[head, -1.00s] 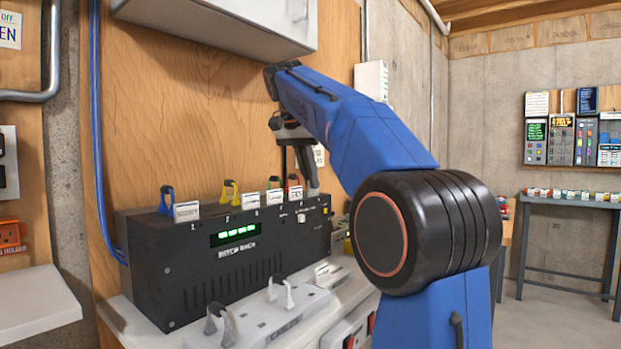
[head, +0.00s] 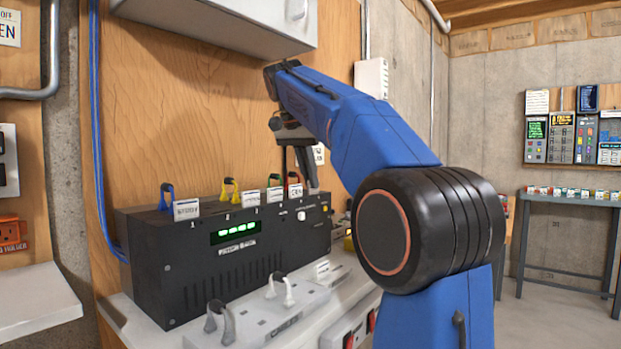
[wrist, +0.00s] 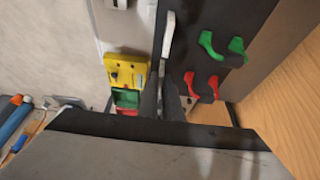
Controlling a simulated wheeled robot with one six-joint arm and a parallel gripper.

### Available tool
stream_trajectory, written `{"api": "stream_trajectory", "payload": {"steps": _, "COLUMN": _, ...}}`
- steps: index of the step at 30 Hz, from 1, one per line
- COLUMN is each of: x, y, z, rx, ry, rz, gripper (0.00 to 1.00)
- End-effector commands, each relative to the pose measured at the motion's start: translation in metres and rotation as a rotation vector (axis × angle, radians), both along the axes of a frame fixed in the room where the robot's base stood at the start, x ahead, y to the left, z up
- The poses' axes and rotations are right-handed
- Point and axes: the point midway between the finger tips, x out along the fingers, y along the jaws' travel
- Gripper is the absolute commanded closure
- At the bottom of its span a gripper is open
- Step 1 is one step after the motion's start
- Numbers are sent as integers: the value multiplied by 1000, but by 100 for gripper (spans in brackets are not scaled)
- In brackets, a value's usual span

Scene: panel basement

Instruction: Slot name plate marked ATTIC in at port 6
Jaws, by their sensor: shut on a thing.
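The black patch rack (head: 200,262) stands against the wooden wall with a green lit display. White name plates stand along its top front edge: one at the left (head: 187,209), then others (head: 250,199) to the right, with lettering too small to read. My gripper (head: 306,184) points down over the rack's right end and hides part of it. In the wrist view my gripper (wrist: 161,68) is shut, with a narrow white strip (wrist: 168,34) just beyond its tips. I cannot tell whether that strip is the held plate. ATTIC and port 6 cannot be made out.
Blue, yellow, green and red clips stand on the rack's top; the green clip (wrist: 222,46) and red clip (wrist: 203,88) are close beside my gripper. A white socket strip (head: 290,308) with plugs lies in front. A grey cabinet (head: 230,22) hangs above.

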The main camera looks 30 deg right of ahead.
Motion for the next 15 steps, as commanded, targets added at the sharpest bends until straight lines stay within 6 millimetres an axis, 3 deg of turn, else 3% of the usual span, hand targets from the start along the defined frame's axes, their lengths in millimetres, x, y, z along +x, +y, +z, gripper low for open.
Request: {"api": "stream_trajectory", "payload": {"steps": 15, "x": 0, "y": 0, "z": -4, "rx": 0, "ry": 0, "rz": 0, "gripper": 100}}
